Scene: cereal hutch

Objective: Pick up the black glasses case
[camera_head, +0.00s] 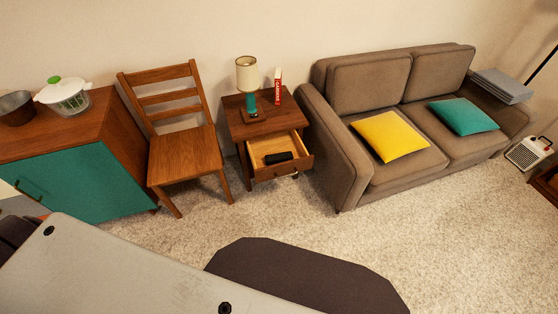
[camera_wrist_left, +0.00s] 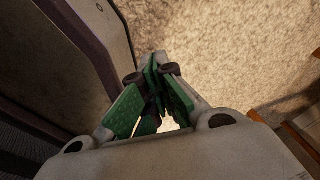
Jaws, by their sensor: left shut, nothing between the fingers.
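The black glasses case (camera_head: 278,158) lies in the open drawer (camera_head: 300,165) of the small wooden side table, toward the drawer's front. It is small in the head view, and I do not make it out in the left wrist view. My left gripper (camera_wrist_left: 156,66) shows in the left wrist view, with its green-padded fingers drawn together and nothing between them. It points over the carpet, away from the case. Neither gripper shows in the head view.
A wooden chair (camera_head: 182,155) stands left of the side table (camera_head: 235,110), and a brown sofa (camera_head: 340,165) stands close on its right. Open carpet (camera_head: 240,220) lies in front.

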